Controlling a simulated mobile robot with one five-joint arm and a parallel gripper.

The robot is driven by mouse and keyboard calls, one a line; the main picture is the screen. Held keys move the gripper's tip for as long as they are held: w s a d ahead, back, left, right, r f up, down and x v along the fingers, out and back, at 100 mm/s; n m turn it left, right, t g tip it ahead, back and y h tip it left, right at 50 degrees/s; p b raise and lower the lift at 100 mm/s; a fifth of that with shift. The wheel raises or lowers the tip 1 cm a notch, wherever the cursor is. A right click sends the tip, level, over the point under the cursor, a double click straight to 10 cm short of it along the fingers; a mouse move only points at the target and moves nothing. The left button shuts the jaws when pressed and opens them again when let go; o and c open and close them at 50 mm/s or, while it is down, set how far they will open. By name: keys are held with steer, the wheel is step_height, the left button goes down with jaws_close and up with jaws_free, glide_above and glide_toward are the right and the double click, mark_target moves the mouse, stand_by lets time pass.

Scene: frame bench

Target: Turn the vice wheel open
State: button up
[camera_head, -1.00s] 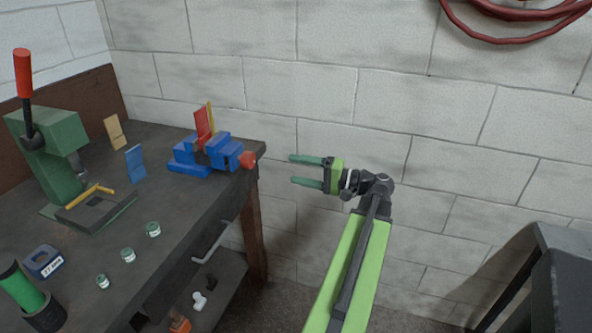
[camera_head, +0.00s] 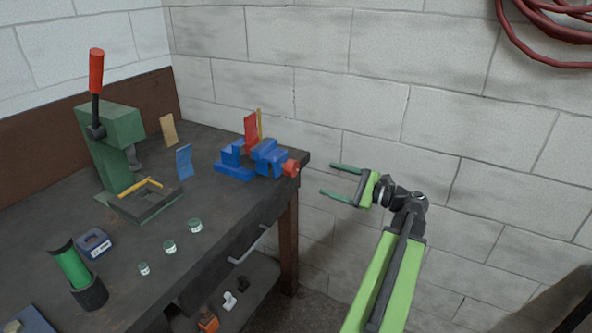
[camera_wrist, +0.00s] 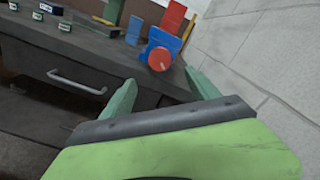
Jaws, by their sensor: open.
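The blue vice (camera_head: 255,160) sits at the far right corner of the bench. Its red wheel (camera_head: 291,168) faces right, at the bench's edge. A red piece (camera_head: 251,132) and a thin yellow piece (camera_head: 260,125) stand upright at the vice; whether its jaws touch them I cannot tell. My gripper (camera_head: 327,179) is open and empty, to the right of the wheel and apart from it, fingers pointing towards it. In the wrist view the wheel (camera_wrist: 160,59) shows beyond and between the two green fingertips (camera_wrist: 160,82), with the blue vice body behind it.
A green press (camera_head: 118,150) with a red-topped lever stands at the bench's left. Several small jars (camera_head: 195,226), a blue block (camera_head: 94,243) and a green cylinder (camera_head: 72,266) are nearer. A drawer handle (camera_head: 248,244) juts from the bench front. Right of the bench is free space before the wall.

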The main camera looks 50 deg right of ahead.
mark_target(296, 169)
steer(key=x, duration=1.3)
steer(key=shift+w, duration=0.15)
steer(key=c, duration=1.4)
steer(key=shift+n, duration=1.1)
